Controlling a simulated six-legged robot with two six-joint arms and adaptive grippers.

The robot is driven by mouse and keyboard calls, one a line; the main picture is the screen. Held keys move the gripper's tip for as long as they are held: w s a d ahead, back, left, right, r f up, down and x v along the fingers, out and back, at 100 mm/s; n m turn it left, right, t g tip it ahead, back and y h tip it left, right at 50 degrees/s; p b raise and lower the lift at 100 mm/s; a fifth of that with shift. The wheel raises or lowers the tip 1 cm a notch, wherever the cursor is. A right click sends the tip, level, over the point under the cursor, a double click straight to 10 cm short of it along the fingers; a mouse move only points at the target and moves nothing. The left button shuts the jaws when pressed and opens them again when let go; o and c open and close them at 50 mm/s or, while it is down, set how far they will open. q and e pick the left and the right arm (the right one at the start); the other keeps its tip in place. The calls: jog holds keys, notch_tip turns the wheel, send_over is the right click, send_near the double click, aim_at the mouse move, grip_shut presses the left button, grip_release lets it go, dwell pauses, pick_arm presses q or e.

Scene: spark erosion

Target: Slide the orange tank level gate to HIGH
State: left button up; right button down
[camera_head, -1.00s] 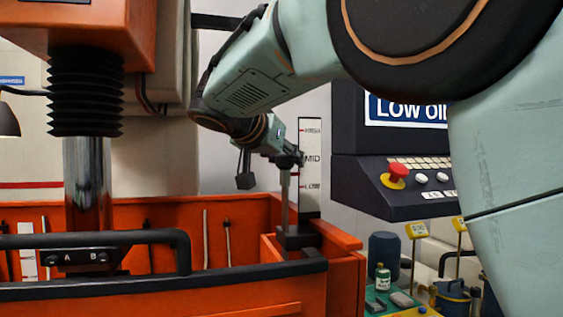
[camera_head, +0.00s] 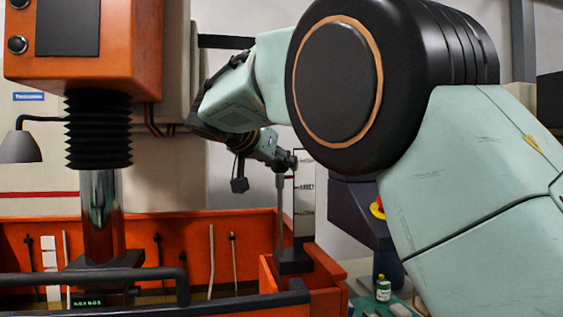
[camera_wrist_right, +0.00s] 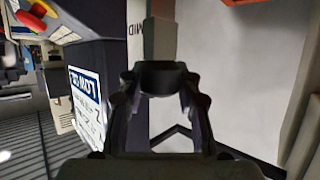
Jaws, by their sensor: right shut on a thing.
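The level gate's scale plate (camera_head: 304,226) stands upright on a dark foot at the right corner of the orange tank (camera_head: 190,252). Its MID and LOW marks show in the head view; the top of the plate is partly behind my right arm, and I cannot read HIGH. A slim grey rod (camera_head: 280,215) stands beside the plate. My right gripper (camera_head: 285,161) is shut on the gate's handle at the rod's upper end, above the MID mark. In the right wrist view its fingers (camera_wrist_right: 160,78) close on a dark block. My left gripper is not in view.
A black rail (camera_head: 95,279) crosses the tank's front. The machine's orange head with black bellows (camera_head: 98,130) hangs over the tank at left. A dark control console (camera_head: 357,215) stands behind my right arm.

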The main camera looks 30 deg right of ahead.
jog(key=shift+a+r+p, duration=0.15)
jog(key=shift+r+p, duration=0.55)
jog(key=shift+r, duration=1.15)
jog(key=c, duration=1.4)
grip_release()
jog(key=o, duration=0.5)
jog(key=shift+s+a+r, duration=0.15)
jog(key=shift+s+a, duration=0.15)
jog(key=shift+a, duration=0.15)
jog(key=shift+c, duration=0.2)
jog(key=shift+w+d, duration=0.2)
jog(key=shift+d, duration=0.2)
jog(key=v, duration=0.7)
jog(key=shift+s+a, duration=0.3)
jog(key=shift+a, duration=0.1)
